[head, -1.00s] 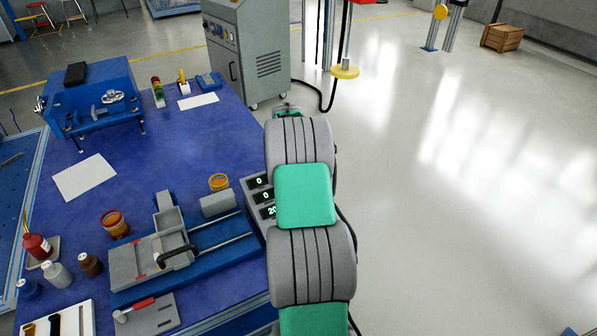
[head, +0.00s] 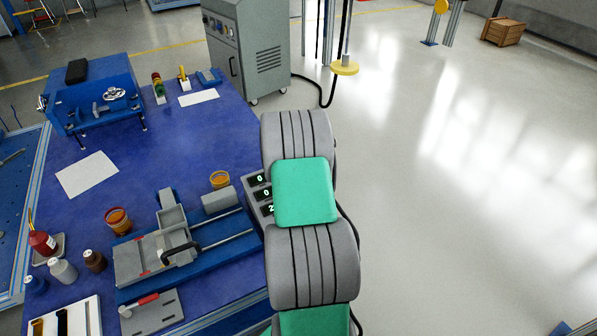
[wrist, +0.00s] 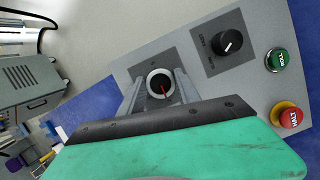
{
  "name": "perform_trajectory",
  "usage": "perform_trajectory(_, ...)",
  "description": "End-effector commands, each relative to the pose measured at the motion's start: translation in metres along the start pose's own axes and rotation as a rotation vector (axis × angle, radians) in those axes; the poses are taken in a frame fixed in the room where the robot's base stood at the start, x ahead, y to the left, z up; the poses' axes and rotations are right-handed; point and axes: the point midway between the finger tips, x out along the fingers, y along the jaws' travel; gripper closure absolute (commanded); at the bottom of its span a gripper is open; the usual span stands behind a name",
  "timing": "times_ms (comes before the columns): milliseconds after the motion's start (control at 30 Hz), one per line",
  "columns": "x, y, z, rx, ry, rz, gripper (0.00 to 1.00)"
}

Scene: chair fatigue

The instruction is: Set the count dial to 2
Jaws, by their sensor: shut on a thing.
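In the wrist view a round dial (wrist: 157,79) with a pale ring, a dark centre and a red pointer line sits on a grey control panel (wrist: 262,75). My gripper (wrist: 160,89) has one finger on either side of this dial and is shut on it. The dial's own markings are hidden or too small to read, so I cannot tell its setting. In the head view the panel's displays (head: 264,193) read 0, 0 and a 2 whose right side is covered by my arm. My gripper is hidden in the head view.
A black knob (wrist: 230,43), a green button (wrist: 277,60) and a red button (wrist: 289,115) on a yellow base are on the same panel. A blue bench fixture (head: 185,250) stands left of it on the blue table (head: 160,150).

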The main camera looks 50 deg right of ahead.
Motion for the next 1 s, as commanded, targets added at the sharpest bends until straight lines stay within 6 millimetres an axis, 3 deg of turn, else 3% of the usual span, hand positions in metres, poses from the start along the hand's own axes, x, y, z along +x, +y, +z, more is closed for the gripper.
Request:
perform_trajectory(533, 0.0006, -0.0013, -0.0006, -0.027, 0.002, 0.005, 1.0)
perform_trajectory(567, 0.0006, -0.0013, -0.0006, -0.027, 0.002, 0.005, 0.59)
perform_trajectory(800, 0.0003, -0.0007, -0.0002, -0.026, 0.001, 0.006, 0.4)
perform_trajectory(1000, 0.0002, -0.0004, 0.0001, -0.025, 0.001, 0.007, 0.39)
